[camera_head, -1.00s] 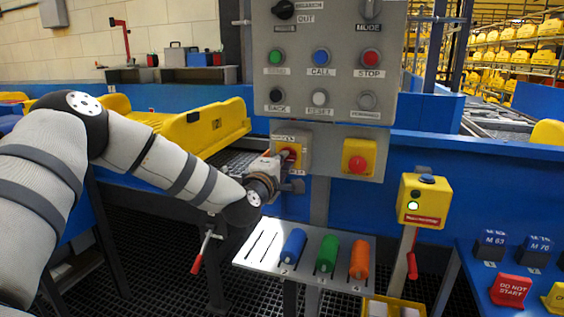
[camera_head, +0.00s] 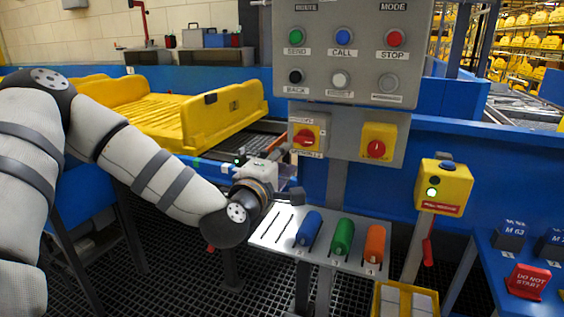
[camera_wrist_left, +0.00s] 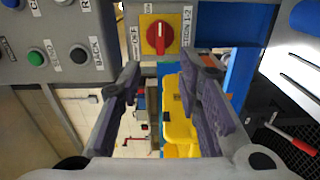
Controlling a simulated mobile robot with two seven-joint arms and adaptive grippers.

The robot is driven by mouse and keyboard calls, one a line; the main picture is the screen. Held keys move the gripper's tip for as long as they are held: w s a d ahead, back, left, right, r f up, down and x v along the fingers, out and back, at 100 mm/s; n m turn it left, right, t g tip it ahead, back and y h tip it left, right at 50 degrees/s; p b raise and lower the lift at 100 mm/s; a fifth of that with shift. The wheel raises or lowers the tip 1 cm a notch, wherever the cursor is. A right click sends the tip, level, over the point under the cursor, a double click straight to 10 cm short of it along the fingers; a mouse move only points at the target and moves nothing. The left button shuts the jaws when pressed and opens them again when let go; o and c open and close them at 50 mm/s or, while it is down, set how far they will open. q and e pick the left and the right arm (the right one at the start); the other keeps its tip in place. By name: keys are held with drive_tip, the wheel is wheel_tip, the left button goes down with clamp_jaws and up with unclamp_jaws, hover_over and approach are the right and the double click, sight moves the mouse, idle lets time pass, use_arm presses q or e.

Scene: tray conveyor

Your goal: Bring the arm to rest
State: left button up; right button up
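My left gripper (camera_head: 287,180) is in front of the conveyor frame, just below the left red rotary switch (camera_head: 306,138) on its yellow plate. In the left wrist view the gripper (camera_wrist_left: 158,75) shows its two dark fingers spread apart with nothing between them. The same red switch (camera_wrist_left: 159,35) lies beyond the fingertips there, apart from them. My left arm (camera_head: 150,170) reaches in from the left, bent at the elbow. My right gripper is not in view.
The grey button panel (camera_head: 350,68) and a second red switch (camera_head: 376,149) stand ahead. A yellow tray (camera_head: 222,112) is on the conveyor at left. Below the gripper is a metal rack (camera_head: 275,229) with blue, green and orange cylinders. A yellow box (camera_head: 443,188) shows a green light.

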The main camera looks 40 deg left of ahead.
use_arm(q)
drive_tip(key=shift+s+d, duration=0.15)
drive_tip(key=shift+s, duration=0.45)
drive_tip(key=s+d+f+m+g+h, duration=0.2)
drive_tip(key=s+d+f+m+g, duration=0.15)
drive_tip(key=f, duration=0.45)
drive_tip(key=s+d+f+m+g+h, duration=0.2)
drive_tip(key=s+d+f+m, duration=0.15)
drive_tip(key=f, duration=0.35)
drive_tip(key=s+d+f+m+g+h, duration=0.1)
drive_tip(key=s+d+f+m+g, duration=0.2)
drive_tip(key=f, duration=0.5)
drive_tip(key=s+f+m+g, duration=0.3)
drive_tip(key=s+f, duration=0.1)
drive_tip(key=s, duration=0.5)
drive_tip(key=s+d+f+m+g, duration=0.1)
drive_tip(key=s+f+m+g, duration=0.2)
drive_tip(key=s, duration=0.7)
drive_tip(key=s+f+m+g, duration=0.4)
drive_tip(key=s+f, duration=0.2)
drive_tip(key=s, duration=0.4)
drive_tip(key=shift+d+f+y, duration=0.2)
drive_tip(key=shift+d+y, duration=0.1)
drive_tip(key=shift+d, duration=0.05)
drive_tip(key=shift+w, duration=0.1)
